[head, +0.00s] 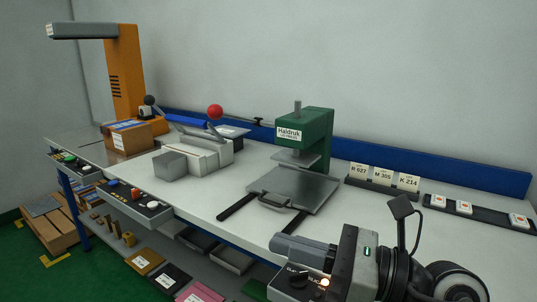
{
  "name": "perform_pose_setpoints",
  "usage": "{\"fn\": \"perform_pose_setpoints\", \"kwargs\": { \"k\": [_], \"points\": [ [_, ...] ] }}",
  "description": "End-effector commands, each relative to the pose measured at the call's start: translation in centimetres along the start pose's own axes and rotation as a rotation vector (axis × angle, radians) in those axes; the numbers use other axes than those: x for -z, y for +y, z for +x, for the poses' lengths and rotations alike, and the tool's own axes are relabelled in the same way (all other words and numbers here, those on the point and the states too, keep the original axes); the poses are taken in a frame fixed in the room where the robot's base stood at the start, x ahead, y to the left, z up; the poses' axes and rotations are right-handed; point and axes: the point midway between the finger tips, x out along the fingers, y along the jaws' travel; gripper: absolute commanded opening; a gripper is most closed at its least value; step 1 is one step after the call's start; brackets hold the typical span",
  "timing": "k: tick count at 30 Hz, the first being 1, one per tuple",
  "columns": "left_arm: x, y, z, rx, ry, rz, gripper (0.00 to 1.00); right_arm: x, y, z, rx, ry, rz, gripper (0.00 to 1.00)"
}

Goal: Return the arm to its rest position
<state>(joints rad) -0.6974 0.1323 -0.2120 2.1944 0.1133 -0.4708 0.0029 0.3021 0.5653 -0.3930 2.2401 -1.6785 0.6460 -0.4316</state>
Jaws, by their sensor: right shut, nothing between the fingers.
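My right gripper (284,244) is low in the head view, right of centre, over the front edge of the workbench. Its grey fingers are shut together with nothing between them and point left. Behind them are the grey wrist body with a small green light, a camera on a stalk, and my black arm links at the bottom right corner. The gripper is in front of and below the green press (315,133) and apart from its grey plate (296,187). My left gripper is not in view.
A dark control box (294,281) with a lit orange lamp is right by the fingers. The bench (225,200) also carries a cardboard box (128,136), a red-knobbed lever (215,112), number cards (383,178) and a dark rack (481,213). The bench right of the press plate is mostly clear.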

Motion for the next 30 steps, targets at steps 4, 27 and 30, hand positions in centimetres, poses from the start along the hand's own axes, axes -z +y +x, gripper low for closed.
{"fn": "perform_pose_setpoints", "kwargs": {
  "k": [4,27,30],
  "points": [
    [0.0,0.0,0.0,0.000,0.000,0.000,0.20,-5.2,-1.2,-2.9,0.061,-0.497,0.517,0.00],
    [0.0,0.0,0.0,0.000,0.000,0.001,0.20,24.1,-2.0,-22.5,-1.375,1.531,-2.227,0.00],
    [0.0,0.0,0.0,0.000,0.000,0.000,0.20,25.8,0.3,-22.9,-1.397,1.422,-2.129,0.00]
  ]
}}
